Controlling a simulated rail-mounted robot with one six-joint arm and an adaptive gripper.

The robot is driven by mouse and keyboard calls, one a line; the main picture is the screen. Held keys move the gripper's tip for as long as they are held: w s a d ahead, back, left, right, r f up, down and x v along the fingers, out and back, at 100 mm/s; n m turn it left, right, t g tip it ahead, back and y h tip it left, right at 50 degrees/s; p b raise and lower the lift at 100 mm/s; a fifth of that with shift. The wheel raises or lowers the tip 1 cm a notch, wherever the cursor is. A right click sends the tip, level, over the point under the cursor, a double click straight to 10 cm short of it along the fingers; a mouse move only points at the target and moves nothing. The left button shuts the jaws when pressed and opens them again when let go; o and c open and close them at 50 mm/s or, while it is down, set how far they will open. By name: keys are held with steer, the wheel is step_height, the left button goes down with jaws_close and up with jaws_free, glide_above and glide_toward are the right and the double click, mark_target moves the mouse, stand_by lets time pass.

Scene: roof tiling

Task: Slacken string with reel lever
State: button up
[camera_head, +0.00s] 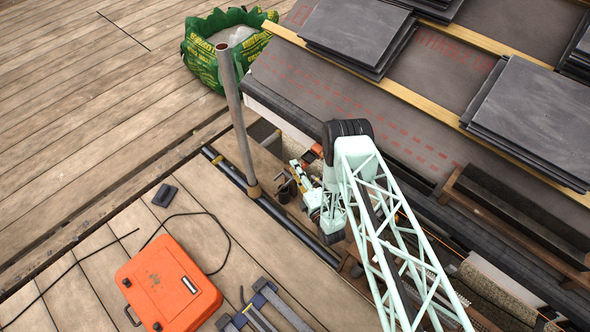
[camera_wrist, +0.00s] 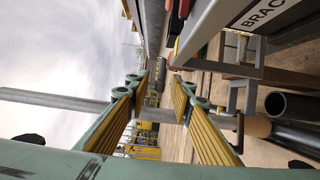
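My gripper (camera_wrist: 158,82) shows in the wrist view as two mint fingers with ribbed yellow pads. The fingers stand apart, with nothing visible held between them. A small orange-red part (camera_wrist: 171,56) lies just beyond the fingertips, close to the right finger; I cannot tell whether it belongs to the reel or its lever. In the head view a small orange part (camera_head: 312,153) shows beside my arm near the roof edge. A thin orange line (camera_head: 458,243), possibly the string, runs along the eaves at right. My arm hides much of the work area, and I cannot make out the lever clearly.
A scaffold pole (camera_head: 237,112) stands upright left of my arm; a pole also crosses the wrist view (camera_wrist: 50,99). A grey lettered bracket (camera_wrist: 255,20) is close at upper right. Slate stacks (camera_head: 535,115) lie on the roof. An orange case (camera_head: 168,287) sits on the planks.

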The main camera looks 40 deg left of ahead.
steer(key=shift+a, duration=0.1)
jaws_close()
